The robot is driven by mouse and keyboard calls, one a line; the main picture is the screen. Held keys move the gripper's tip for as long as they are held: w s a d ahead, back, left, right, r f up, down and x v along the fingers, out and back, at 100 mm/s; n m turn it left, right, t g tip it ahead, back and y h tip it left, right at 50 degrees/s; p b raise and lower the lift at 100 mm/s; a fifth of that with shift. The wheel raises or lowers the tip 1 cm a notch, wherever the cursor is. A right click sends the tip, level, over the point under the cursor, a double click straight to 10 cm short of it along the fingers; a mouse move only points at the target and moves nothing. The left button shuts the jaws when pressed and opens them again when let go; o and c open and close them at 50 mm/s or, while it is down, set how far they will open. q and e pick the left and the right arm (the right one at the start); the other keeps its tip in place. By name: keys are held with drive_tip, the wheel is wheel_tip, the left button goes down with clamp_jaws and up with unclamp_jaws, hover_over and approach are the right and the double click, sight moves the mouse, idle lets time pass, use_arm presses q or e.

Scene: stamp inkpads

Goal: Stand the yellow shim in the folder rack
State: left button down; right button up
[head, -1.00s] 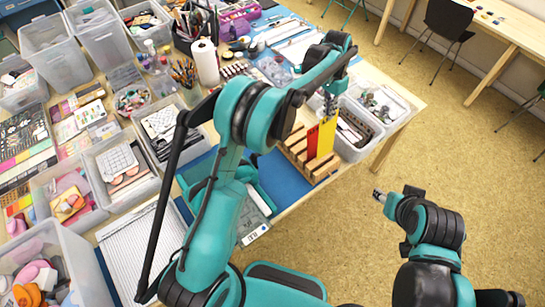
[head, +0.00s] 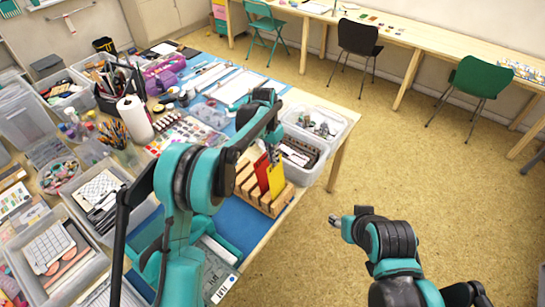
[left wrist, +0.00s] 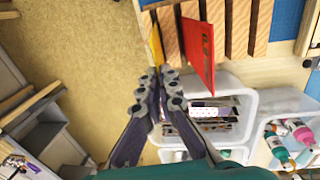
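The wooden folder rack (head: 246,184) stands near the table's right edge, and its slats (left wrist: 236,28) fill the top of the left wrist view. The yellow shim (head: 276,181) is upright at the rack's right part. In the left wrist view the yellow shim (left wrist: 156,45) is nearly edge-on between the fingertips. My left gripper (left wrist: 159,78) appears shut on its upper end; in the head view this gripper (head: 271,148) is above the rack. I cannot tell how deep the shim's lower end sits. My right gripper (head: 335,220) is over the floor, its fingers too small to judge.
A red shim (head: 261,172) stands in the rack beside the yellow one, also in the left wrist view (left wrist: 199,45). Clear bins (head: 315,124) stand behind the rack to the right. The table's left side is crowded with bins and a paper roll (head: 135,118).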

use_arm(q)
drive_tip(key=shift+f, duration=0.4)
drive_tip(key=c, duration=1.6)
unclamp_jaws()
drive_tip(key=shift+c, duration=0.2)
drive_tip(key=r+p, duration=0.2)
drive_tip(key=r, duration=0.3)
drive_tip(key=shift+w+a+p, duration=0.15)
drive_tip(key=shift+a+p, duration=0.1)
drive_tip(key=shift+p, duration=0.15)
